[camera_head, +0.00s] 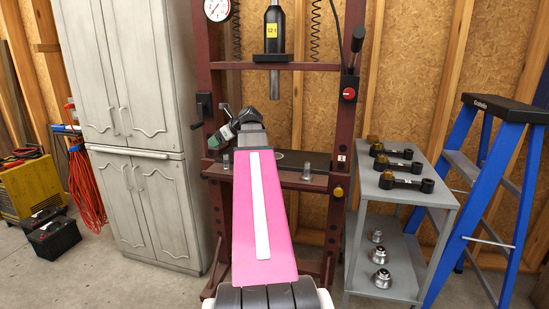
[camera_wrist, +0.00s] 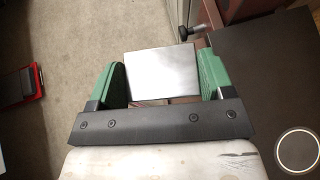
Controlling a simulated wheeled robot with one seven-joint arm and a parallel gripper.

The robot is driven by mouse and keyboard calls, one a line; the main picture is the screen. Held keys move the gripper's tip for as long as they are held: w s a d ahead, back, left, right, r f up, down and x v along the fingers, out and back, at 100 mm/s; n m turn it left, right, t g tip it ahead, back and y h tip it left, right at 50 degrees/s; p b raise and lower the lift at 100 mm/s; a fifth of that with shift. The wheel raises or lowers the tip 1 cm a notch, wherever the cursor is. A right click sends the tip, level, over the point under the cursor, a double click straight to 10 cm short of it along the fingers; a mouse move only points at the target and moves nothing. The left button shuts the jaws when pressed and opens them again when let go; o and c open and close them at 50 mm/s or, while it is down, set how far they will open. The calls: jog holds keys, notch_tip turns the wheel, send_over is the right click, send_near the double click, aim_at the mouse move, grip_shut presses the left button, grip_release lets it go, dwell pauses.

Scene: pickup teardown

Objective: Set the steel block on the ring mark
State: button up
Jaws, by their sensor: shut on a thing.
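The steel block (camera_wrist: 162,72) is a bright, flat-faced grey piece between the two green fingers of my gripper (camera_wrist: 164,60) in the wrist view. The fingers touch it on both sides. The ring mark (camera_wrist: 298,150) is a pale circle on the dark press bed at the lower right of that view, apart from the block and partly cut by the frame edge. In the head view my gripper (camera_head: 221,138) is at the left side of the press, left of the ring mark (camera_head: 294,153), which my arm partly hides. I cannot make out the block clearly there.
The dark press bed (camera_head: 318,162) has upright pins (camera_head: 307,171) at its front rail. The press ram (camera_head: 274,80) hangs above it. A grey cart (camera_head: 398,208) with black parts, a blue ladder (camera_head: 495,180) and a pale cabinet (camera_head: 130,130) stand around the press.

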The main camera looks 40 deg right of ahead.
jog(key=s+d+r+n+g+y, duration=0.1)
jog(key=s+d, duration=0.2)
jog(key=d, duration=0.5)
jog(key=s+d+n+y, duration=0.1)
jog(key=s+d, duration=0.2)
jog(key=d, duration=0.4)
jog(key=w+d+f, duration=0.1)
jog(key=d+f, duration=0.1)
jog(key=d, duration=0.1)
jog(key=w+d+f, duration=0.1)
jog(key=d+f, duration=0.1)
jog(key=d, duration=0.2)
jog(key=w+d+f, duration=0.2)
jog(key=d, duration=0.2)
jog(key=shift+d+f, duration=0.15)
jog(key=shift+f, duration=2.1)
jog(key=o, duration=1.5)
jog(key=shift+f, duration=0.15)
jog(key=shift+c, duration=0.2)
